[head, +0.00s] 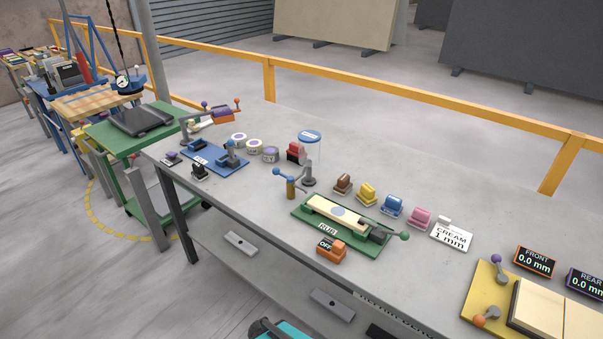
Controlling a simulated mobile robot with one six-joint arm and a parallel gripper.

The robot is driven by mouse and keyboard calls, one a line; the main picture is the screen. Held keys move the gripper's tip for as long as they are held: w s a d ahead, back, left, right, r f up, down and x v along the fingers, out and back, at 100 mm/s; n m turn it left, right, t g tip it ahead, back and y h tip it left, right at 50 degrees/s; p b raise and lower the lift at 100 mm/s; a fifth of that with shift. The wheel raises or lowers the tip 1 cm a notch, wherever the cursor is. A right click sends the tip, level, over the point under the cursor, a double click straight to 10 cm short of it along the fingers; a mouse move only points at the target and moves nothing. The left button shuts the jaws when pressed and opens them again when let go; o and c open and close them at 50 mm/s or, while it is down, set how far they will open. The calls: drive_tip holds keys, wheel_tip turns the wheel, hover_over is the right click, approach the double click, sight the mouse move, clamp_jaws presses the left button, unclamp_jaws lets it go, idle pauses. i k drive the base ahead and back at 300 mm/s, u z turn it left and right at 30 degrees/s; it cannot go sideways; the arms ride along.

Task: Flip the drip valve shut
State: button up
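A clear drip bottle with a blue cap (309,136) stands on the grey bench, behind the green board marked RUB. Just in front of it is a small valve with a brass-coloured body (291,188) and a lever with a blue knob (277,172). The lever sticks out to the left of the brass body, roughly level. A grey base (309,178) sits below the bottle. Whether liquid is dripping is too small to tell. My gripper does not show in this view.
The green RUB board (319,230) holds a pale strip and an orange OFF switch (331,249) stands in front. Several coloured blocks, including a brown one (343,183), line the right. Bare bench lies behind.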

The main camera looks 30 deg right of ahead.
sight(276, 171)
drive_tip(key=z, duration=1.35)
drive_tip(key=k, duration=0.1)
drive_tip(key=u, duration=2.25)
drive_tip(key=i, duration=0.9)
drive_tip(key=u, duration=0.1)
